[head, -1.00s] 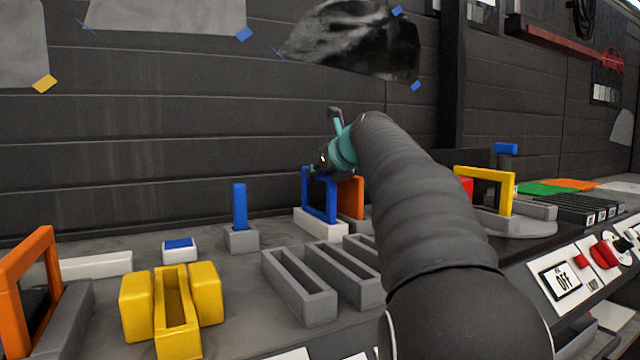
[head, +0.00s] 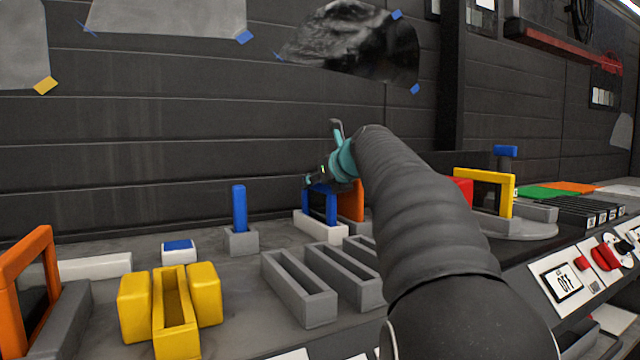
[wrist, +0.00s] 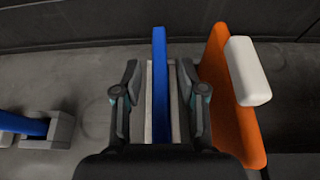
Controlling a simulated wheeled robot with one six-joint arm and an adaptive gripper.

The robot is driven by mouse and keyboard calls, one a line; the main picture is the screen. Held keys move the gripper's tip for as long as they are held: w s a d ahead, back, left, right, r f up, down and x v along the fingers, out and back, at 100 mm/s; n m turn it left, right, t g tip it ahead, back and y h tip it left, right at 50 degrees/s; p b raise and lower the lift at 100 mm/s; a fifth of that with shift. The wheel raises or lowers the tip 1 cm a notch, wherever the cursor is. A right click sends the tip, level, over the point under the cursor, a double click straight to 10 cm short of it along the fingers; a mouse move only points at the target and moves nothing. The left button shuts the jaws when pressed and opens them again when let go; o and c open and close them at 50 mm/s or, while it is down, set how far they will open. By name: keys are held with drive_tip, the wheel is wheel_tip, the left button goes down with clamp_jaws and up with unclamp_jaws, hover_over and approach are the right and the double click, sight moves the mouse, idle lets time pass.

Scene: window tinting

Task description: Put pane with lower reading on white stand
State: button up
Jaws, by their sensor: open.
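A blue-framed pane (head: 332,208) stands upright on the white stand (head: 312,226) at the back middle of the bench. My gripper (head: 318,182) is at the top of this frame. In the wrist view my open gripper (wrist: 160,95) has one finger on each side of the blue-framed pane (wrist: 160,75), with gaps visible between fingers and frame. A pale strip of the white stand (wrist: 149,95) shows below. An orange-framed pane (head: 352,200) stands just right; it also shows in the wrist view (wrist: 225,90). No reading is legible on any pane.
A yellow-framed pane (head: 506,197) stands at right on a grey base. Another orange frame (head: 28,245) is at far left. Grey slotted racks (head: 298,290), a yellow slotted block (head: 175,320) and a blue upright piece (head: 239,207) occupy the bench. A panel reads OFF (head: 563,281).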

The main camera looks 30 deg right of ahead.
drive_tip(key=v, duration=1.2)
drive_tip(key=shift+s+d, duration=0.1)
drive_tip(key=shift+d, duration=0.05)
